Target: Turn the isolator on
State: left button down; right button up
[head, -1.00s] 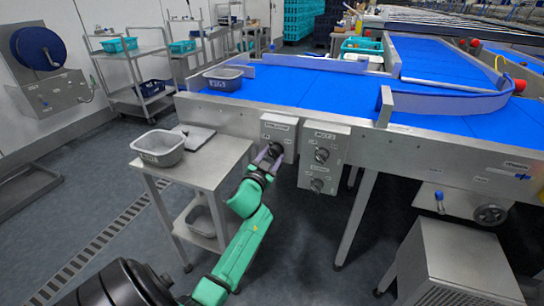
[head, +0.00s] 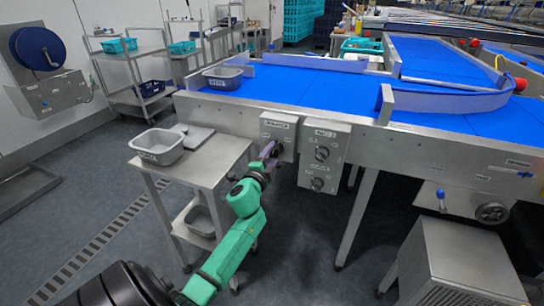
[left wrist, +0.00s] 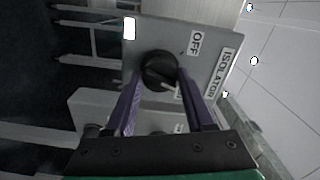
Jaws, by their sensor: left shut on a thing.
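The isolator is a grey box (head: 279,131) on the conveyor's front side. Its black round knob (left wrist: 158,70) shows in the left wrist view, with a light mark on its lower right part. The box face carries an OFF label (left wrist: 195,42) and an ISOLATOR label (left wrist: 218,73). Another small label by the right finger is partly hidden. My left gripper (head: 268,151) is at the box, its purple fingers on either side of the knob and shut on it. They also show in the left wrist view (left wrist: 160,88). My right gripper is not in view.
A second control box (head: 323,141) with two dark knobs sits just right of the isolator. A steel side table (head: 205,163) with a grey tub (head: 158,146) stands to the left. The conveyor's blue belt (head: 300,91) lies above.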

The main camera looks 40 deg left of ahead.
pick_arm(q)
jog(key=m, duration=0.2)
jog(key=shift+f+m, duration=0.1)
jog(key=shift+m, duration=0.2)
jog(key=shift+m+b, duration=0.3)
jog(key=shift+m, duration=0.8)
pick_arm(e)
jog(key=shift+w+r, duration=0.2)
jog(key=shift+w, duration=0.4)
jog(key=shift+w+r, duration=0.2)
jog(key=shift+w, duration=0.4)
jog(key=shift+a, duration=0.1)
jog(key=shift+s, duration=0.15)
pick_arm(q)
jog(key=shift+c, duration=1.3)
grip_release()
